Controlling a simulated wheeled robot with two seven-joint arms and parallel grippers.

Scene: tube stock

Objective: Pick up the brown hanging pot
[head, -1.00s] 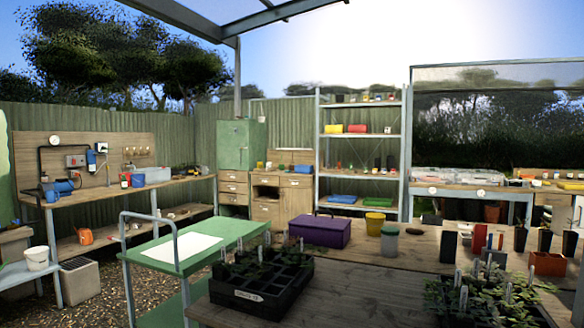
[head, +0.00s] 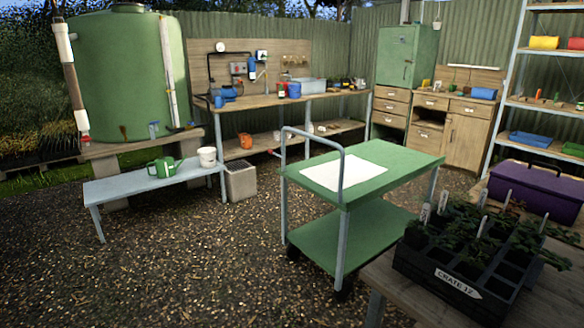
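I cannot make out a brown hanging pot in the head view. A small pale object (head: 437,23) hangs on the corrugated fence near the green cabinet, but it does not look brown. Neither of my grippers is in view.
A green two-level trolley (head: 405,165) with a white sheet stands ahead on gravel. A wooden table with a black plant crate (head: 455,285) and purple toolbox (head: 535,190) is at right. A grey bench (head: 125,188) and green tank (head: 125,75) are at left. Gravel (head: 190,270) is clear at front left.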

